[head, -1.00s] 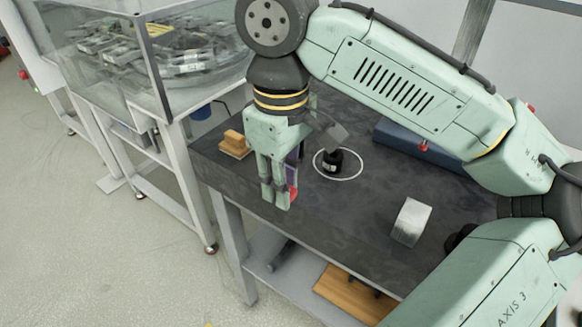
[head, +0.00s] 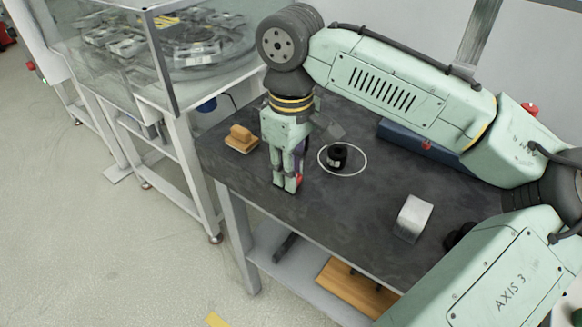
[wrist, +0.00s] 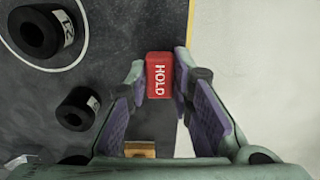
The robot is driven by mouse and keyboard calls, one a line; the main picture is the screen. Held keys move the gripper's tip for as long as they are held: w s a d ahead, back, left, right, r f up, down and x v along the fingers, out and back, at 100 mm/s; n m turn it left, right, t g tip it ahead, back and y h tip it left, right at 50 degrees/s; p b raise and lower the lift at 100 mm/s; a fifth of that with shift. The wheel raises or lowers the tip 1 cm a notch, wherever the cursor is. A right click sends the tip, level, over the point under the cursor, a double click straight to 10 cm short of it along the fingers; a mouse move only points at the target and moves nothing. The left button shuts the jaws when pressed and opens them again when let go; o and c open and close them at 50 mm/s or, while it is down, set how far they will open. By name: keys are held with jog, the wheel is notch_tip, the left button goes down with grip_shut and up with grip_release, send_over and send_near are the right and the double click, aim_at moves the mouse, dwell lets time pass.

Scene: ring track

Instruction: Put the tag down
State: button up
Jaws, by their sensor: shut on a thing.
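The tag is a small red block with white "HOLD" lettering. It sits between the fingertips in the wrist view (wrist: 159,75), and part of its red shows in the head view (head: 299,180). My gripper (head: 287,187) is shut on it, pointing down over the front left part of the dark table (head: 330,225). In the wrist view the gripper (wrist: 160,88) has the table's edge close on its right. Whether the tag touches the tabletop I cannot tell.
A black labelled ring (head: 338,157) stands inside a white circle; a second black ring (wrist: 78,108) shows nearer the gripper in the wrist view. A wooden block (head: 241,139) lies at the left, a pale block (head: 413,217) at the right. The front middle is clear.

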jog(key=shift+f, duration=0.2)
jog(key=o, duration=0.9)
jog(key=shift+o, duration=0.2)
jog(key=shift+r, duration=0.1)
notch_tip(320, 180, up, 12)
jog(key=shift+r, duration=0.25)
